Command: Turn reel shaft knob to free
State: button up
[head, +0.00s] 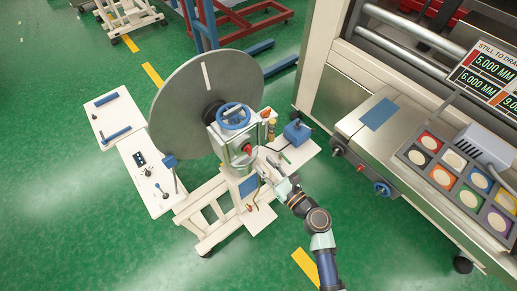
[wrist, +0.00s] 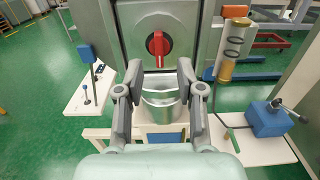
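The red knob (wrist: 158,48) sits on a round silver plate on the front of the grey reel shaft housing (wrist: 205,45). Its grip bar stands upright in the wrist view. In the head view the red knob (head: 247,149) shows small on the housing, below the blue handwheel (head: 233,115) and in front of the large grey reel disc (head: 180,95). My gripper (wrist: 159,70) is open and empty, its two fingers apart just below the knob in the wrist view, not touching it. In the head view my gripper (head: 273,172) is in front of the housing.
A clear cylinder with brass ends (wrist: 232,50) stands right of the housing. A blue box with a lever (wrist: 268,118) is further right, and a blue block on a post (wrist: 86,54) is left. The colour-button panel (head: 450,170) is at the head view's right.

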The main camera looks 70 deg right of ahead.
aim_at(251, 150)
jog(key=x, duration=0.7)
jog(key=shift+w+d+r, duration=0.1)
jog(key=shift+w, duration=0.2)
jog(key=shift+c, duration=0.3)
grip_shut()
